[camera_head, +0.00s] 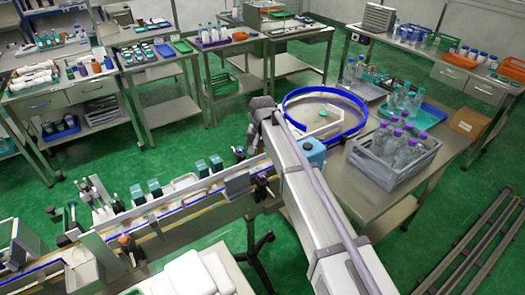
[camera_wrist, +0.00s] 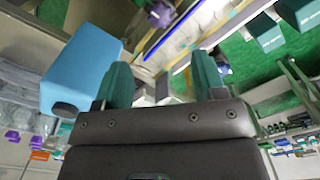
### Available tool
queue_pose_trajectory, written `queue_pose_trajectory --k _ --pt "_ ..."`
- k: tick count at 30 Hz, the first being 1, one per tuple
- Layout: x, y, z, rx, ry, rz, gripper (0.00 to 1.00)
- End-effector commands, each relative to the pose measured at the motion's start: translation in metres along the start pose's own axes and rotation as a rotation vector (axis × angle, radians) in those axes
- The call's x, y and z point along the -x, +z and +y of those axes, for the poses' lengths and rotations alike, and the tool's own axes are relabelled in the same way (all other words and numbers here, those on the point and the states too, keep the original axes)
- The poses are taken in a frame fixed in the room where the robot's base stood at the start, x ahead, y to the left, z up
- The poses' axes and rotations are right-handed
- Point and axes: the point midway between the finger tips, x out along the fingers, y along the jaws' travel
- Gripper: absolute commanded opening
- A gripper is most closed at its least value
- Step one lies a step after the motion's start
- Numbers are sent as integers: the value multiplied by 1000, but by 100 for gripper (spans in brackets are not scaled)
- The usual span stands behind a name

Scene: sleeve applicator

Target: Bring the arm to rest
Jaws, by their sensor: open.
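My arm (camera_head: 325,215) reaches from the bottom right of the head view up to the middle, over the end of the conveyor line and the steel table. My gripper's own fingers cannot be made out there. In the wrist view my gripper (camera_wrist: 160,82) shows two teal fingertips standing well apart, with nothing between them. The gripper is open and empty. A blue block (camera_wrist: 85,68) shows close beside the left finger. A blue block (camera_head: 312,153) also shows beside the arm in the head view.
A blue-rimmed round table (camera_head: 325,92) stands just beyond. A grey crate (camera_head: 400,178) of purple-capped bottles is to the right.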

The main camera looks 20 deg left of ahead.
Motion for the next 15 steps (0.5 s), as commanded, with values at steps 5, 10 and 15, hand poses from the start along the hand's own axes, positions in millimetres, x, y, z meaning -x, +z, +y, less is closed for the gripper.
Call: queue_pose_trajectory --k 5,10,15 --pt "-2 0 0 0 0 0 64" --pt "-2 0 0 1 0 0 64" --pt "-3 46 24 135 1 0 64"
